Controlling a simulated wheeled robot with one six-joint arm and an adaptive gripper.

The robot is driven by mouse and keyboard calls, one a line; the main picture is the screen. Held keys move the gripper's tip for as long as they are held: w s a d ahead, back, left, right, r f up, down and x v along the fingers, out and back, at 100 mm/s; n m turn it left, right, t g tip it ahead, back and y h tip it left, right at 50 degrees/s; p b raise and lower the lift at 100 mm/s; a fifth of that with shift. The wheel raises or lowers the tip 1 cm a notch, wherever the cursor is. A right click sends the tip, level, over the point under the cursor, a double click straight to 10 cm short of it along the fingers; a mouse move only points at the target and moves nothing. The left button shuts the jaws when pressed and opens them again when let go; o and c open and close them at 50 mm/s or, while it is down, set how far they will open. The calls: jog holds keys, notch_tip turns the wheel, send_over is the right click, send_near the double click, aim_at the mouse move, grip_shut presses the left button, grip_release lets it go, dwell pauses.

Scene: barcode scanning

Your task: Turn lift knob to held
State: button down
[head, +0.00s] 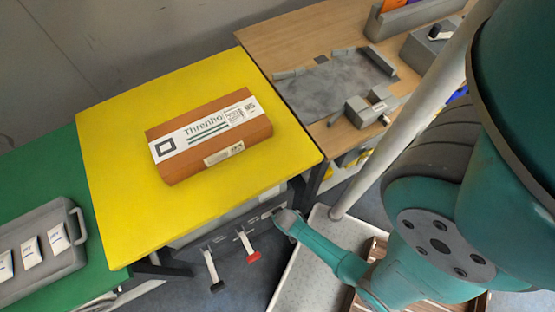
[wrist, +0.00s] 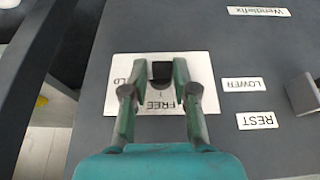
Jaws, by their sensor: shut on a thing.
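In the wrist view a dark knob (wrist: 162,72) stands on a white plate (wrist: 145,108) on a grey panel. The plate reads FREE just below the knob, and a partly hidden word ending in LD shows at its left edge. My gripper (wrist: 162,70) has one green finger on each side of the knob and is shut on it. The fingers cover parts of the plate. I cannot tell which word the knob points to. In the head view the knob and my fingers cannot be made out.
Labels LOWER (wrist: 242,84) and REST (wrist: 257,121) lie right of the plate, beside a grey block (wrist: 303,93). In the head view a brown box (head: 208,137) lies on a yellow table (head: 110,190). Black (head: 214,272) and red-ended (head: 247,246) levers hang below it.

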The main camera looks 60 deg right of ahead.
dwell(0.6)
jog(key=c, duration=0.9)
grip_release()
jog(key=shift+s, duration=0.1)
jog(key=v, duration=1.2)
jog(key=shift+d, duration=0.15)
